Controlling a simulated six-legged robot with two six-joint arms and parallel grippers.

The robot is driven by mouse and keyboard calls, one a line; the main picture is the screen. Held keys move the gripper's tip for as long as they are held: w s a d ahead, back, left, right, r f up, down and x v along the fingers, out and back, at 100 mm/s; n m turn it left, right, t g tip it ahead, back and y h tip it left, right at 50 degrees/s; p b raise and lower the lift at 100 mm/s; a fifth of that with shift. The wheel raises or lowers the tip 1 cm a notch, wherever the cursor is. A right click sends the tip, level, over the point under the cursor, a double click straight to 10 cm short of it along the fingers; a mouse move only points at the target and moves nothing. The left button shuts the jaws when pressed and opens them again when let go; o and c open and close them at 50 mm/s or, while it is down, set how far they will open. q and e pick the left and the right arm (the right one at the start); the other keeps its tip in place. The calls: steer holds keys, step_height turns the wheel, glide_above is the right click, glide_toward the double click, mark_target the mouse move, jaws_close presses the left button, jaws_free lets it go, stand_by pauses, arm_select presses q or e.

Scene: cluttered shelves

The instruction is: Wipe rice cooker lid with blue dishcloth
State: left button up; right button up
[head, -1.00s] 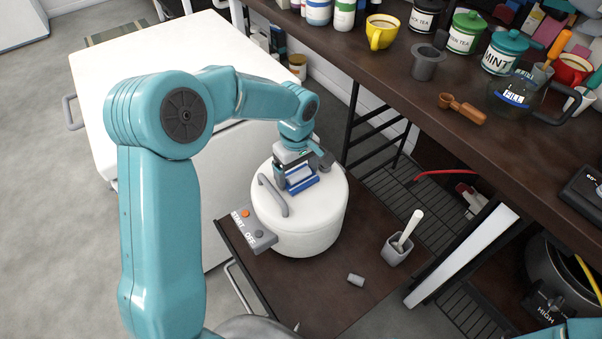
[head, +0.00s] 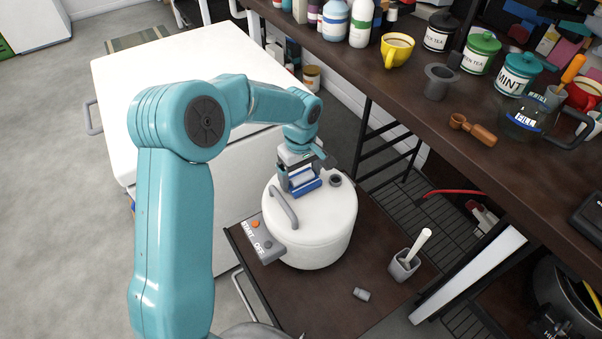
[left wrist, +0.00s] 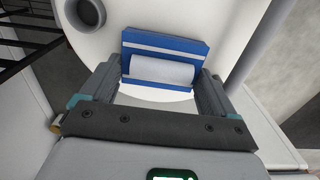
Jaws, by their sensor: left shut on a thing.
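The white rice cooker (head: 312,240) stands on a dark brown low table, its lid (head: 325,205) closed, with a grey handle (head: 283,207) and a dark round vent (head: 336,180). My left gripper (head: 299,182) is over the far side of the lid. It is shut on the blue dishcloth (head: 306,187), a folded blue and white block. In the left wrist view the dishcloth (left wrist: 165,47) sits between the two fingers against the white lid. Whether it presses on the lid is hard to tell. My right gripper is not in view.
A grey cup with a white-handled tool (head: 404,266) and a small grey cylinder (head: 361,294) are on the low table (head: 340,310). The shelf (head: 420,95) at right holds jars, a yellow mug (head: 397,50) and a glass pot. A white cabinet (head: 165,75) stands behind my left arm.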

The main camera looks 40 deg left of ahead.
arm_select(q)
step_height(320, 180, up, 6)
steer(key=p, duration=0.3)
steer(key=shift+r+p, duration=0.1)
steer(key=shift+p, duration=0.3)
